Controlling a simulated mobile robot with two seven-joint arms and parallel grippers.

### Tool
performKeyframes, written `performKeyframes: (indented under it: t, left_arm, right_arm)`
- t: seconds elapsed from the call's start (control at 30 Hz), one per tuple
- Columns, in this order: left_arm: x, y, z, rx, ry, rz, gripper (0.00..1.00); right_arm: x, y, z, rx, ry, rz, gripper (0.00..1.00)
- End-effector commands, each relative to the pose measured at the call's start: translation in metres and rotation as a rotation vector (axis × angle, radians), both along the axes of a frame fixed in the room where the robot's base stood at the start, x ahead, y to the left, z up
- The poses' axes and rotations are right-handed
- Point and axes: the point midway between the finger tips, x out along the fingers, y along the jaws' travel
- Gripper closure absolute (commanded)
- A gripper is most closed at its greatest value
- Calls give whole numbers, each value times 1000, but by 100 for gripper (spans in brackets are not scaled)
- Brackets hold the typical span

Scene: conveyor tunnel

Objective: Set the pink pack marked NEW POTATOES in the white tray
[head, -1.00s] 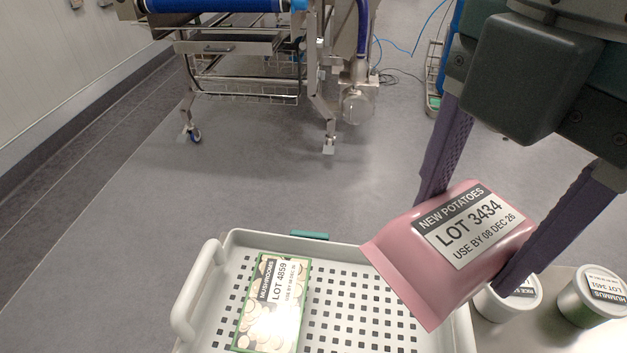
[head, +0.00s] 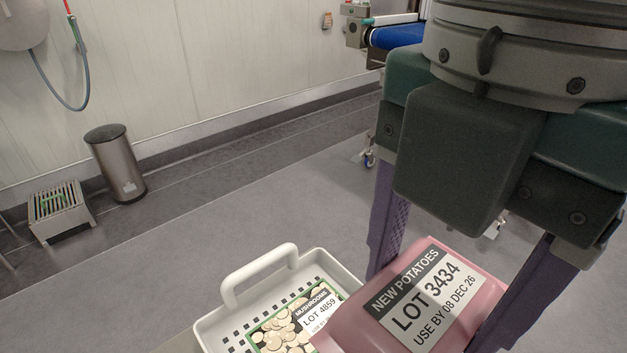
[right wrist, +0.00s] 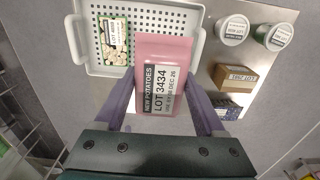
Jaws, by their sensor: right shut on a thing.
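The pink pack marked NEW POTATOES (head: 415,300) is held between the two fingers of my right gripper (head: 424,308), label facing up. It also shows in the right wrist view (right wrist: 163,62), where my right gripper (right wrist: 163,92) is closed on its sides. The white tray (head: 236,322) is at the bottom of the head view, partly hidden behind the pack. In the right wrist view the pack overlaps the near right part of the white tray (right wrist: 80,45) and appears raised above it. My left gripper is not in view.
A green mushrooms pack (head: 290,325) lies in the tray, on its left side in the right wrist view (right wrist: 114,42). Right of the tray are two white tubs (right wrist: 232,30), a brown box (right wrist: 235,75) and a blue-sided box (right wrist: 222,105). The tray's middle shows bare floor.

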Motion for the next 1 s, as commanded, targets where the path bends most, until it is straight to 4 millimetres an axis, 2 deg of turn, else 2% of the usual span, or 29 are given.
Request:
performKeyframes:
  t: [0.07, 0.17, 0.4, 0.6, 0.83, 1.0]
  left_arm:
    - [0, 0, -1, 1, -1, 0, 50]
    - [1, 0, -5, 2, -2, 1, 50]
    - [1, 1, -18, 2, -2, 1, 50]
    - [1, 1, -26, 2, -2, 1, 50]
    - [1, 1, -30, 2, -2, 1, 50]
    - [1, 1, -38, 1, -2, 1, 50]
  right_arm:
    - [-1, 0, -4, 0, 1, 0, 100]
    - [-1, 0, -23, -1, 4, -1, 100]
    - [-2, -1, -94, -4, 5, -1, 100]
    - [-1, -1, -142, -2, 2, 0, 100]
    - [-1, 0, -164, 0, 0, 1, 100]
    - [-1, 0, -192, -1, 1, 1, 100]
